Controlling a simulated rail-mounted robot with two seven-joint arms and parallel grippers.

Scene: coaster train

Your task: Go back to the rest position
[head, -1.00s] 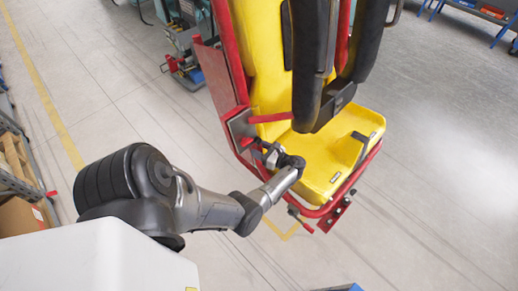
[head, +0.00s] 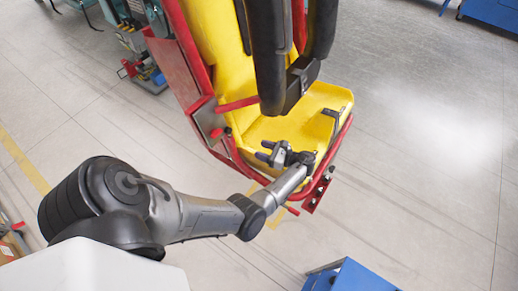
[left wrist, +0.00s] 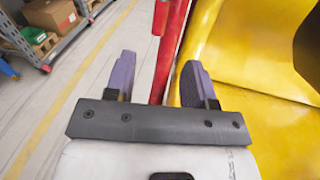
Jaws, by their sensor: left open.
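The coaster seat is yellow with a red frame (head: 172,75) and black padded restraints (head: 268,60). It stands at upper centre in the head view, and its yellow seat base (head: 318,112) is in plain sight. My left gripper (head: 265,152) is open, with nothing between its fingers, and overlaps the front left part of the seat base in the picture. In the left wrist view the two purple-grey fingers (left wrist: 160,80) stand apart, with a red tube (left wrist: 168,60) behind the gap and the yellow seat (left wrist: 255,50) to the right. I cannot tell whether anything touches. My right gripper is not in view.
A blue object (head: 350,277) is at the bottom right of the head view. Blue equipment (head: 480,12) stands at the top right. A shelf with cardboard boxes (left wrist: 50,14) is at upper left in the wrist view. Grey floor (head: 430,160) is open right of the seat.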

